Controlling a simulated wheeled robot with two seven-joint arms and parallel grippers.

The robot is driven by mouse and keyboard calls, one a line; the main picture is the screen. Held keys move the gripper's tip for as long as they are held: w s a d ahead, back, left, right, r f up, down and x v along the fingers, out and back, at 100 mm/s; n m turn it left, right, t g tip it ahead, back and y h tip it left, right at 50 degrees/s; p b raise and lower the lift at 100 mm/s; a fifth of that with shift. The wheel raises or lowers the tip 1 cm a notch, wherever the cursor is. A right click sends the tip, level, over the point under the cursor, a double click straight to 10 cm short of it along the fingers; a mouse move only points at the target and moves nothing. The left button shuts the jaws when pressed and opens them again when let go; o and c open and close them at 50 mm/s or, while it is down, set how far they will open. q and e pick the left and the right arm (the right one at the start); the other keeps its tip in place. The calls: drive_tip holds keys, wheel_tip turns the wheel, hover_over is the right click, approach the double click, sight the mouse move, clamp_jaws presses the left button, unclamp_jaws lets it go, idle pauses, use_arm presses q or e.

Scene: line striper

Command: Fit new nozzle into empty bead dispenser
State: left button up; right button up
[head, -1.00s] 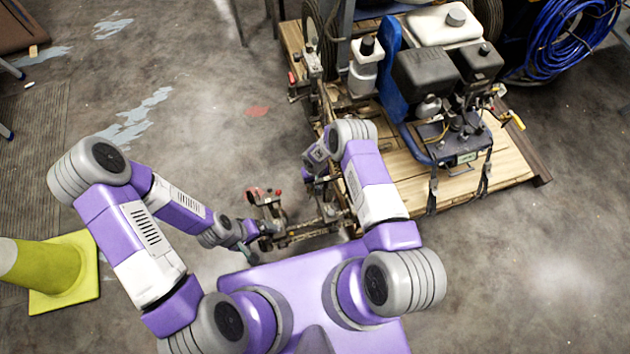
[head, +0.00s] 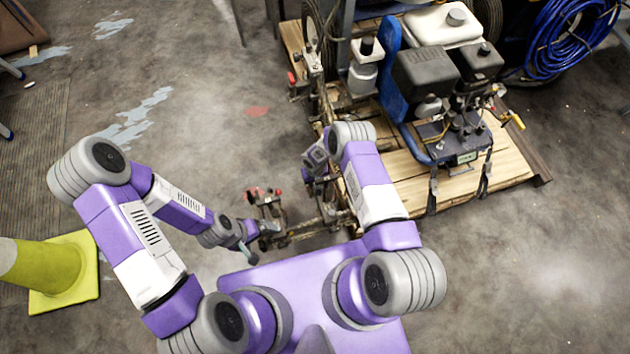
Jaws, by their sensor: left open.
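A dark metal assembly with red parts (head: 267,205) sits at the outer end of the line striper's front bar, in the middle of the head view. I cannot tell which part is the empty bead dispenser, and no nozzle can be made out. My left gripper (head: 252,247) is open, just left of and below that assembly. No held thing shows between its fingers; whether it touches the assembly is unclear. My right wrist (head: 316,160) is folded in beside the striper's bar, right of the assembly. My right gripper's fingers are too hidden and small to read.
The line striper (head: 425,70), with blue frame and white tank, stands on a wooden pallet (head: 515,165) at upper right. A blue hose coil (head: 570,35) is at top right. The concrete floor left of the striper is mostly clear.

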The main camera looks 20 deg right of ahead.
drive_tip(key=shift+r, duration=0.25)
idle(1.3)
drive_tip(key=shift+s+f, duration=0.1)
drive_tip(key=shift+f, duration=0.25)
idle(1.5)
drive_tip(key=shift+r, duration=0.35)
drive_tip(key=o, duration=1.4)
drive_tip(key=shift+c, duration=0.2)
drive_tip(key=shift+r, duration=0.1)
drive_tip(key=shift+r+p, duration=2.45)
drive_tip(key=shift+r, duration=1)
